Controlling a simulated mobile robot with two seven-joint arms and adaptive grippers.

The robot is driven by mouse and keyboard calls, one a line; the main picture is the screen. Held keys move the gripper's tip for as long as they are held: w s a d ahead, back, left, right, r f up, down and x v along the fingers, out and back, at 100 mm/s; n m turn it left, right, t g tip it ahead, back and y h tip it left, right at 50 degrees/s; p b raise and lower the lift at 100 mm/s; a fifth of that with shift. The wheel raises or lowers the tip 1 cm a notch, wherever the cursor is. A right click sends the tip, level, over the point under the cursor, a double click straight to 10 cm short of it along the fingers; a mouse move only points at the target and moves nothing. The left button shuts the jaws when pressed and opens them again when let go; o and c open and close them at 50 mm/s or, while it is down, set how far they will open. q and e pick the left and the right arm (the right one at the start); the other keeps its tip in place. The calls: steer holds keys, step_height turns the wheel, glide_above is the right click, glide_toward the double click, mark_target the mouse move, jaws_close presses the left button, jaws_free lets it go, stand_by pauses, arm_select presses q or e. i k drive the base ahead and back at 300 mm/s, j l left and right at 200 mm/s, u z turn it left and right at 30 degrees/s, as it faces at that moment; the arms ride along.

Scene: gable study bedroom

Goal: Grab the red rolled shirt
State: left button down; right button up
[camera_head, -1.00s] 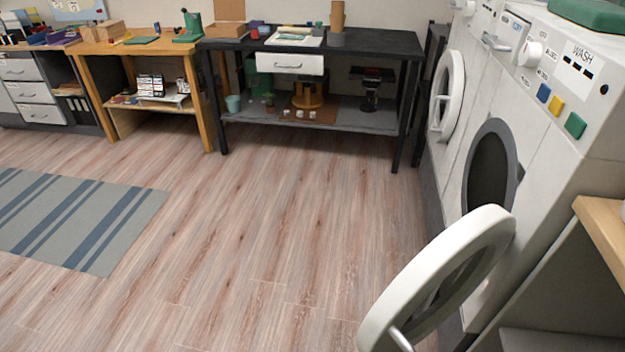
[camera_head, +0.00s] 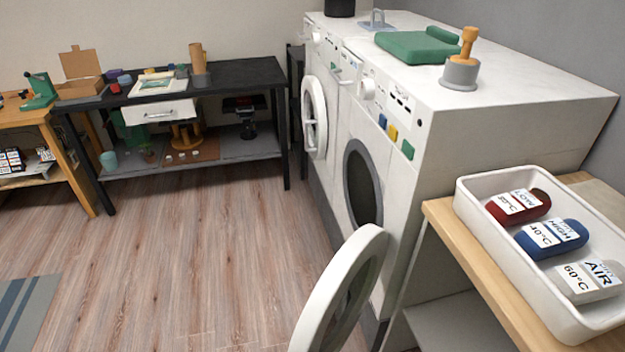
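The red rolled shirt (camera_head: 519,206) lies in a white tray (camera_head: 466,212) at the right, with a white label reading LOW and a temperature that looks like 30°C. It is the farthest of three rolls in the tray. A blue roll (camera_head: 551,239) marked HIGH, 40°C, lies in front of it, and a grey-white roll (camera_head: 588,281) marked AIR, 60°C, is nearest. The tray stands on a wooden-topped shelf unit (camera_head: 445,232). Neither of my grippers shows in the view.
White washing machines (camera_head: 455,130) stand beside the shelf unit. A round door (camera_head: 340,300) hangs open into the floor space in front. A green folded item (camera_head: 412,47) and a grey pot with a wooden handle (camera_head: 460,73) sit on top.

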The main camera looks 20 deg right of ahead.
mark_target(523, 205)
steer(key=z, duration=1)
